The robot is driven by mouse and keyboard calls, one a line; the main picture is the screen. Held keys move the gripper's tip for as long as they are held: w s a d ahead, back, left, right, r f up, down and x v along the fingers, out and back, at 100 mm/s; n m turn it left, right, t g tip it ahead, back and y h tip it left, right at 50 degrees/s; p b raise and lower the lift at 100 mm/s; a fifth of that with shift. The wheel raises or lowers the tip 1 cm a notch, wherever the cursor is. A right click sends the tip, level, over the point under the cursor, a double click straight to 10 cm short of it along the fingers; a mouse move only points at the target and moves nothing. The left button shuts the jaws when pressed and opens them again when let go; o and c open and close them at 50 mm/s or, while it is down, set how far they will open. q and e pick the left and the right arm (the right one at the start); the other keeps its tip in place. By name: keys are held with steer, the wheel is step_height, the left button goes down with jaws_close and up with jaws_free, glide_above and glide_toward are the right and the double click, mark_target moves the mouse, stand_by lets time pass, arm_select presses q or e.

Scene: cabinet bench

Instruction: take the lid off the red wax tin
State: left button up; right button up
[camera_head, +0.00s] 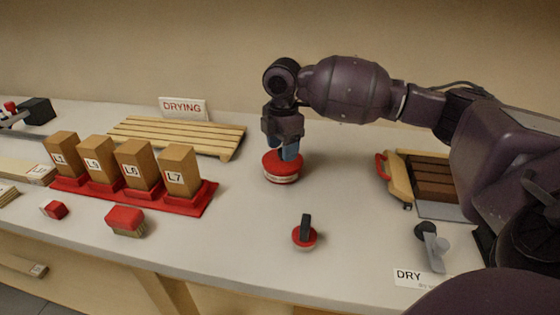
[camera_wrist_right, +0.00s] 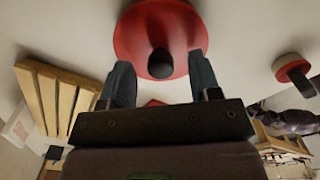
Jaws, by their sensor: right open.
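The red wax tin (camera_head: 282,173) stands upright on the bench, with a red lid (camera_head: 277,160) on top and a pale band around its side. In the right wrist view the round red lid (camera_wrist_right: 147,20) shows with a dark knob (camera_wrist_right: 161,63) at its middle. My right gripper (camera_head: 290,151) points down over the tin. In the wrist view its two blue-grey fingers (camera_wrist_right: 161,66) are apart, one on each side of the knob. I cannot tell whether they touch the lid. My left gripper is out of view.
A slatted wooden rack (camera_head: 175,137) with a DRYING sign (camera_head: 184,107) lies behind left. Several labelled blocks stand in a red holder (camera_head: 148,200). A small red round tool with a dark handle (camera_head: 304,235) stands in front. A wooden case (camera_head: 400,178) is at right.

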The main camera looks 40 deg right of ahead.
steer(key=shift+f, duration=0.9)
steer(key=shift+r, duration=0.1)
steer(key=c, duration=1)
